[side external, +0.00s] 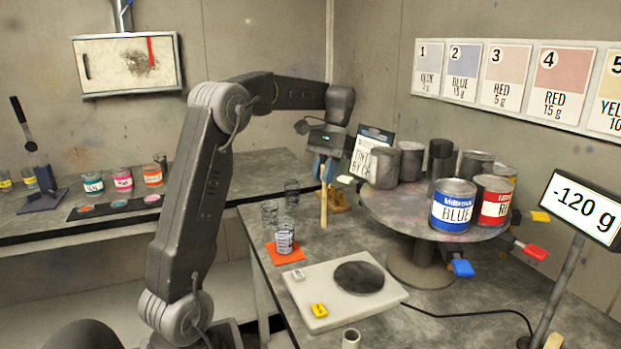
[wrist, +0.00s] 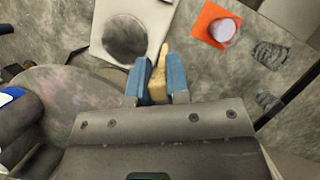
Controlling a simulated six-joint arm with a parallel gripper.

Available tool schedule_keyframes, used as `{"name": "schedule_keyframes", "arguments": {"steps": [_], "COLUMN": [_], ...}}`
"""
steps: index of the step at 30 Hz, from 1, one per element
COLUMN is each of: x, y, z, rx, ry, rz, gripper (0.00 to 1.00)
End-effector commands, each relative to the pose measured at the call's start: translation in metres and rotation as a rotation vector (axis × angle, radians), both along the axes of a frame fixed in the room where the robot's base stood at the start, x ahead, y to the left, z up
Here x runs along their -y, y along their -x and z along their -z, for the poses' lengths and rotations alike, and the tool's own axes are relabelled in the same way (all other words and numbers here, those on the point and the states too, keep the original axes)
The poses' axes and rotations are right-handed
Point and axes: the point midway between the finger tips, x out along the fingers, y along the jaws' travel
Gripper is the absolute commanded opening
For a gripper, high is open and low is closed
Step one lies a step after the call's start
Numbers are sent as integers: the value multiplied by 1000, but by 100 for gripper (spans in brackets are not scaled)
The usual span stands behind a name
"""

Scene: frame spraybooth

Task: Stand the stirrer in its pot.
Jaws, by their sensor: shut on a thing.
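My gripper (side external: 325,168) is shut on the stirrer (side external: 323,208), a pale wooden stick that hangs upright below the blue fingers. In the wrist view the stirrer (wrist: 159,76) shows between the two blue fingers of my gripper (wrist: 157,82). Its lower end appears above the table, left of the turntable and behind the scale; I cannot tell the exact gap. A small pale open cylinder (side external: 351,339) stands at the front edge of the side view, in front of the scale. It may be the pot, but I cannot tell for sure.
A scale (side external: 325,305) with a dark round plate lies in front. A clear cup (side external: 284,242) stands on an orange mat (side external: 275,255), with more clear cups behind. A turntable (side external: 405,215) with several cans stands right. A wooden block (side external: 340,202) lies behind the stirrer.

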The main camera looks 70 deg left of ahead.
Motion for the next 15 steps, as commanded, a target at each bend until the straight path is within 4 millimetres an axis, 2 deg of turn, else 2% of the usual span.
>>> {"name": "schedule_keyframes", "arguments": {"steps": [1, 7, 12, 15], "x": [27, 123, 197, 230], "y": [-4, -2, 20, 37], "z": [-2, -6, -5, -4], "rx": [1, 1, 0, 0], "ry": [0, -1, 0, 0], "rz": [58, 261, 434, 520], "gripper": [0, 0, 0, 0]}}
